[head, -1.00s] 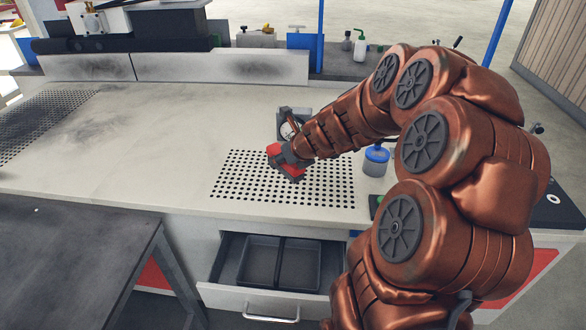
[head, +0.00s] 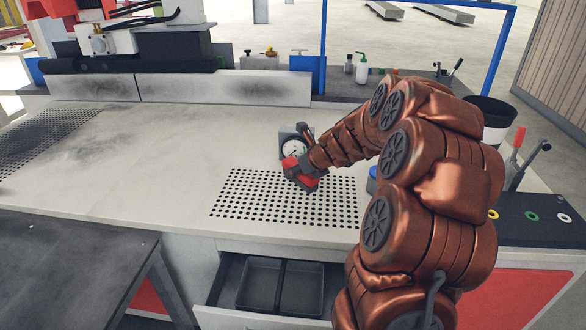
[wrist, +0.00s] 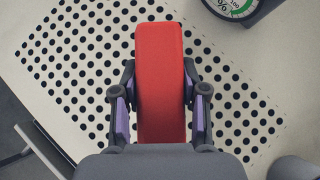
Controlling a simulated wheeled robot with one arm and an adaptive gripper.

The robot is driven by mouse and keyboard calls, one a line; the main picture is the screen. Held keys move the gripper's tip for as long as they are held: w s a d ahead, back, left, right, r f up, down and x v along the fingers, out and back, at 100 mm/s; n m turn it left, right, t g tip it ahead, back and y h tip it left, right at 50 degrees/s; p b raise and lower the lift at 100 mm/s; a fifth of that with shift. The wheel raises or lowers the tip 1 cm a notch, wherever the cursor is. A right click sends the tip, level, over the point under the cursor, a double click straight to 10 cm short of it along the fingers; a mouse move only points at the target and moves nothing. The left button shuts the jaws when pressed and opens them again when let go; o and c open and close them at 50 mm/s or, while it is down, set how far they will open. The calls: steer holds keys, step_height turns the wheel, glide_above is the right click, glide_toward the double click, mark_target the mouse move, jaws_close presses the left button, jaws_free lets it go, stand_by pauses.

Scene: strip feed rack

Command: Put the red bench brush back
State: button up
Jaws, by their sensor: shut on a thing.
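The red bench brush (wrist: 160,70) is a long red block in the wrist view. My gripper (wrist: 160,100) is shut on it, with one finger against each long side. In the head view the red brush (head: 308,183) shows at the end of my arm, with my gripper (head: 298,172) around it. It is over the perforated area (head: 240,205) of the bench, just in front of a round dial gauge (head: 295,148). I cannot tell whether it touches the bench. Its bristles are hidden.
An open drawer (head: 262,320) with dark trays (head: 258,285) sticks out below the bench edge. A blue-lidded jar (head: 372,173) is mostly hidden by my arm. The bench's left-middle is clear.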

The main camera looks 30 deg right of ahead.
steer(key=w+d, duration=0.1)
steer(key=w, duration=0.1)
steer(key=w+d, duration=0.1)
steer(key=w, duration=0.1)
steer(key=w+d, duration=0.1)
steer(key=w, duration=0.2)
steer(key=shift+d+f, duration=0.1)
steer(key=shift+f, duration=0.2)
steer(key=shift+f+b, duration=0.5)
steer(key=shift+f, duration=1.25)
steer(key=shift+f, duration=0.15)
steer(key=o, duration=1.1)
steer(key=shift+c, duration=0.2)
